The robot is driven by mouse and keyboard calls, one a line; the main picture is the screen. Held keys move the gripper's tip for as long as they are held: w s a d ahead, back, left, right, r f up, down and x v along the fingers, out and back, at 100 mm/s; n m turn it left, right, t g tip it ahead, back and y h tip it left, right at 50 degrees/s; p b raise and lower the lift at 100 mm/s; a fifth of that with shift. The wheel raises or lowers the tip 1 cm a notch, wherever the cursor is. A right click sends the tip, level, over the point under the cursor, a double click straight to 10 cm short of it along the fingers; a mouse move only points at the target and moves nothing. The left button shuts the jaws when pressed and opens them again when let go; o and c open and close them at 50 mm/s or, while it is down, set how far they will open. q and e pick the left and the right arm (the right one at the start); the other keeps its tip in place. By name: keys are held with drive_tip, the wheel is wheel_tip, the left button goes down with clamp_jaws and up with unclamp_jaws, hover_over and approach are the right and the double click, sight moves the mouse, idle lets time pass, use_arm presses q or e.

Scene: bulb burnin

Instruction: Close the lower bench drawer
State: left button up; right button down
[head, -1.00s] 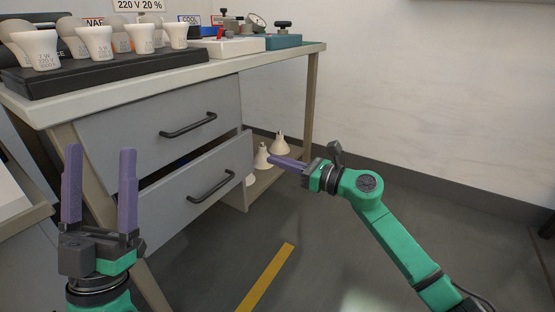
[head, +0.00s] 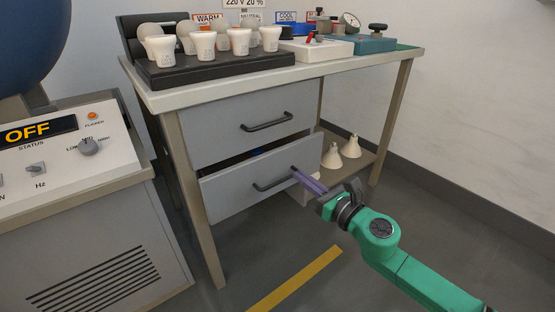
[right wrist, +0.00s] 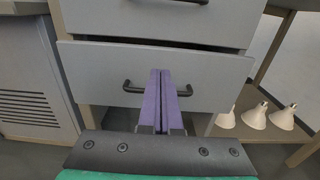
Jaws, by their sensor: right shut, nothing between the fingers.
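The lower bench drawer (head: 232,190) is grey and stands partly open, with a dark gap above its front panel. Its dark bar handle (head: 268,187) also shows in the right wrist view (right wrist: 131,89). My right gripper (head: 294,170) has purple fingers, shut together and empty. In the head view its tips are at the right end of the handle. In the right wrist view the fingers (right wrist: 161,74) point at the drawer front (right wrist: 95,68) and cover the middle of the handle. I cannot tell whether they touch it. My left gripper is out of view.
The upper drawer (head: 210,131) is shut. White bulbs stand on a black rack (head: 180,74) on the bench top. A control console (head: 70,205) stands at left. The floor before the drawer is open.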

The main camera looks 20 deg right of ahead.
sight(273, 155)
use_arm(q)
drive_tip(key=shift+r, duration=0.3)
use_arm(e)
drive_tip(key=x, duration=0.9)
drive_tip(key=shift+w+a, duration=0.15)
drive_tip(key=shift+w, duration=0.25)
